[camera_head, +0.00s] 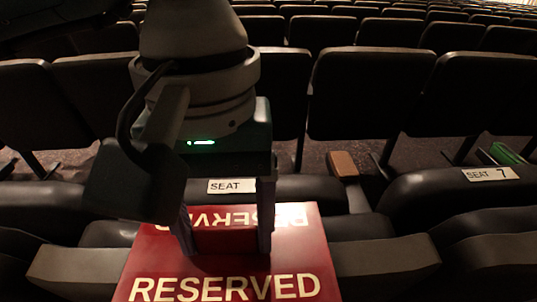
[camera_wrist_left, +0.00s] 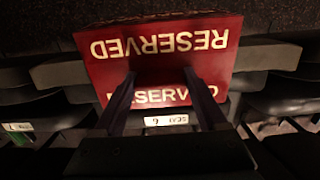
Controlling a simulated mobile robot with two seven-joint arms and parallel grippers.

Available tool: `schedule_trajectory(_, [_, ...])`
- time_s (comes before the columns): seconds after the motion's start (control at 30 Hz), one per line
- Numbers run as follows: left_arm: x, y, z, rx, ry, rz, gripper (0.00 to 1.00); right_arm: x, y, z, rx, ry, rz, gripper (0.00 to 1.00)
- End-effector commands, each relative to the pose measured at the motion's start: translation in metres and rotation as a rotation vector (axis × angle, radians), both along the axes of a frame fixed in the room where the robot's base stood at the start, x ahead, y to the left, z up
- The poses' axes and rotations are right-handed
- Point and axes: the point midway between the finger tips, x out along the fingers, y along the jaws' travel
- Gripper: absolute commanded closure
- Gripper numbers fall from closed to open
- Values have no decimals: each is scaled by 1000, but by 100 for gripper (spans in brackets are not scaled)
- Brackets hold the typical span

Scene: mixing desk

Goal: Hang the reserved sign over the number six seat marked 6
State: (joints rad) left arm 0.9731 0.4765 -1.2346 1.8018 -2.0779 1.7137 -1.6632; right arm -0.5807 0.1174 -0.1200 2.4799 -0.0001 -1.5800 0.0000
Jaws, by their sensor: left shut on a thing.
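The red reserved sign (camera_head: 150,262) is folded, with white RESERVED lettering on both faces. It sits at the seat back marked with a white SEAT label (camera_head: 224,186); the number there is hidden behind my finger in the head view. In the wrist view that label reads 6 (camera_wrist_left: 165,120), upside down, beside the sign (camera_wrist_left: 160,68). My left gripper (camera_head: 226,242) points down with its fingers on either side of the sign's middle and is shut on it. Whether the sign rests on the seat back is unclear. My right gripper is out of view.
The seat marked 7 (camera_head: 490,174) is to the right in the head view. Armrests (camera_head: 385,265) flank the sign. Rows of dark seats (camera_head: 365,95) stand behind, with a dark aisle floor between.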

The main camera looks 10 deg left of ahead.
Motion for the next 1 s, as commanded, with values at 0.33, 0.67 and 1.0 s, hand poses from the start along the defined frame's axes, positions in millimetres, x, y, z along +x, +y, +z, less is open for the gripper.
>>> schedule_trajectory(0.33, [0, 0, -5, -1, -1, 0, 100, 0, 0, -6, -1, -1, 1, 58])
schedule_trajectory(0.67, [0, 0, -5, -1, 0, 0, 0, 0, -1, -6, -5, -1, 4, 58])
schedule_trajectory(1.0, [1, 0, 15, -2, -5, -1, 0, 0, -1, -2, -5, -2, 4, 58])
